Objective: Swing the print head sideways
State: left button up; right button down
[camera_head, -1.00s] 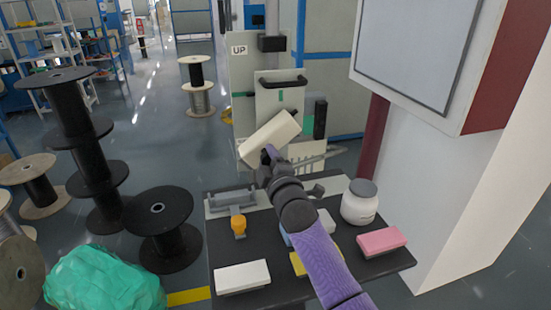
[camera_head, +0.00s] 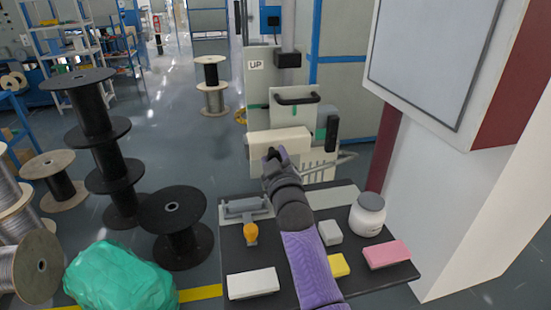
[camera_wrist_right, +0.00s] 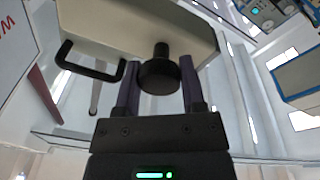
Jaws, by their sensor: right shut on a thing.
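The print head (camera_head: 292,138) is a cream block on the front of the machine, and it sits about level in the head view. In the right wrist view the print head (camera_wrist_right: 135,25) fills the top, with a round black knob (camera_wrist_right: 158,74) under it. My right gripper (camera_head: 274,155) reaches up to the near side of the print head. In the wrist view its two fingers (camera_wrist_right: 160,88) stand on either side of the knob, shut on it. In the head view the arm hides the knob. My left gripper is not in view.
A white cabinet (camera_head: 440,60) stands at right. Cable spools (camera_head: 175,228) stand at left.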

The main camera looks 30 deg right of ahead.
jog(key=shift+r, duration=0.1)
dwell(0.3)
jog(key=shift+c, duration=0.9)
grip_release()
jog(key=p+v, duration=0.2)
jog(key=v, duration=0.8)
jog(key=shift+p, duration=0.3)
